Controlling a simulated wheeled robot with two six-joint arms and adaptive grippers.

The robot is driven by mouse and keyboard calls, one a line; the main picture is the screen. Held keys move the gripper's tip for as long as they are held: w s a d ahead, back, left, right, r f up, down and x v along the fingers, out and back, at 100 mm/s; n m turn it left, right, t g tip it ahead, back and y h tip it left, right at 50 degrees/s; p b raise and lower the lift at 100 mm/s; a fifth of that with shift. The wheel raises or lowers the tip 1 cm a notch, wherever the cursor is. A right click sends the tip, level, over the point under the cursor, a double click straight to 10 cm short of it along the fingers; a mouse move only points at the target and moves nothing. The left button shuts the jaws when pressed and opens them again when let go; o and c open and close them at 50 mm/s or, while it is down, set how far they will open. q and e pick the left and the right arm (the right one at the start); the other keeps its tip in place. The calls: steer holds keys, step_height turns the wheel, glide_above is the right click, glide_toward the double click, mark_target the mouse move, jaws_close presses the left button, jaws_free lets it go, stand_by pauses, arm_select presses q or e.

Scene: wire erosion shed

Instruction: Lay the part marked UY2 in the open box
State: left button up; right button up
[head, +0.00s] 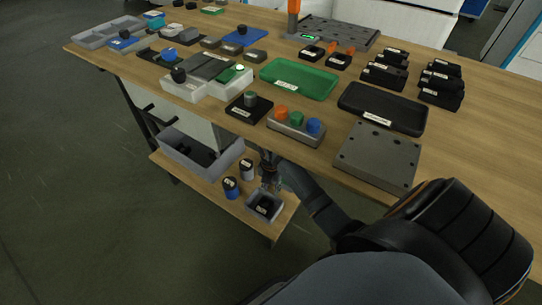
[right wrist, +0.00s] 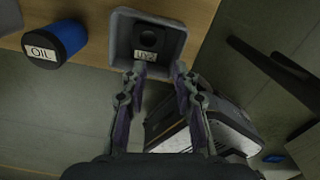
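The part marked UY2 (right wrist: 148,38) is a dark block with a round recess and a white label, whose last character is hard to read. It lies inside the small grey open box (right wrist: 120,42), on the lower wooden shelf. In the head view the same box (head: 258,214) stands near the shelf's front corner, with the dark part (head: 265,205) in it. My right gripper (right wrist: 159,74) is open, its two fingers apart with nothing between them, at the box's near edge. In the head view my right gripper (head: 269,181) is just above and behind the box. My left gripper is out of view.
A larger grey bin (head: 180,158) is further left. The tabletop (head: 470,145) above carries trays and several blocks.

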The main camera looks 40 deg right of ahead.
steer(key=s+a+m+t, duration=0.2)
steer(key=s+a+m, duration=0.2)
steer(key=s+m, duration=0.4)
steer(key=s+a+f+m+t+y, duration=0.1)
steer(key=s+a+m+t, duration=0.2)
steer(key=s+m, duration=0.4)
steer(key=shift+s+a+m, duration=0.4)
steer(key=shift+a+m, duration=0.25)
steer(key=shift+m, duration=4.25)
steer(key=shift+f, duration=0.15)
